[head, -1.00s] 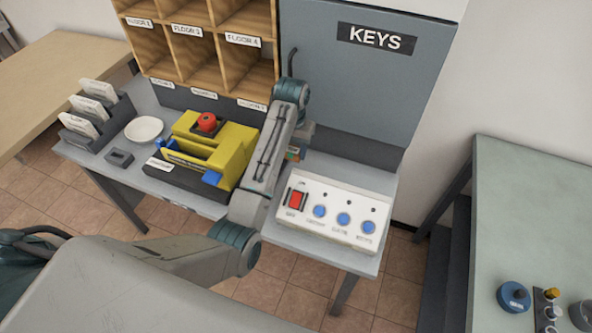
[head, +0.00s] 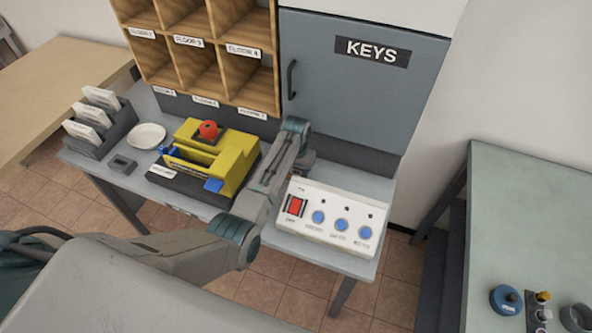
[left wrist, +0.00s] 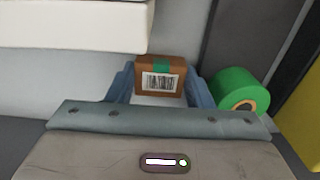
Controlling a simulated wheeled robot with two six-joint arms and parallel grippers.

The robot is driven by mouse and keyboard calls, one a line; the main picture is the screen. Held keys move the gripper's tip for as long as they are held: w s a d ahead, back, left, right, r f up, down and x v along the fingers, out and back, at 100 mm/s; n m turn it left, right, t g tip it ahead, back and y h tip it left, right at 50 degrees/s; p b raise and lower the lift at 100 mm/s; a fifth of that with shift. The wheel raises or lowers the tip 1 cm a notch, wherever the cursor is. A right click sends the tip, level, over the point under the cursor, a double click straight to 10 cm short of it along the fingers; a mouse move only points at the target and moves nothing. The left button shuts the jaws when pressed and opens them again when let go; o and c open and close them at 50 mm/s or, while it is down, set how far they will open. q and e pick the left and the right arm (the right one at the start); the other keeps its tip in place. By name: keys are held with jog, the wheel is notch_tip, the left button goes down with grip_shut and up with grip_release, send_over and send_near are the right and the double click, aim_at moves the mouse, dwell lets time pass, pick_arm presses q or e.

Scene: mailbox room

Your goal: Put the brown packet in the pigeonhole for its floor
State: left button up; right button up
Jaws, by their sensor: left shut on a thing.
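The brown packet (left wrist: 159,77) shows in the left wrist view as a small box with a green strip and a barcode label. My left gripper (left wrist: 160,92) is shut on it, with a blue-grey finger on either side. In the head view my left arm hides the fingers and nearly all of the packet, between the yellow machine and the white switch box. The wooden pigeonholes (head: 207,43) stand at the back, with floor labels such as FLOOR 3 and FLOOR 4. The lower labels are too small to read. No floor mark is readable on the packet. My right gripper is out of view.
The yellow machine (head: 238,165) stands left of my arm and the white switch box (head: 330,220) right. A green roll (left wrist: 238,92) is beside the gripper. The grey KEYS cabinet (head: 365,90) is behind. A white dish (head: 147,136) and card rack (head: 103,126) stand at left.

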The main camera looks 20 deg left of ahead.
pick_arm(q)
jog(key=shift+f, duration=0.2)
jog(key=o, duration=0.7)
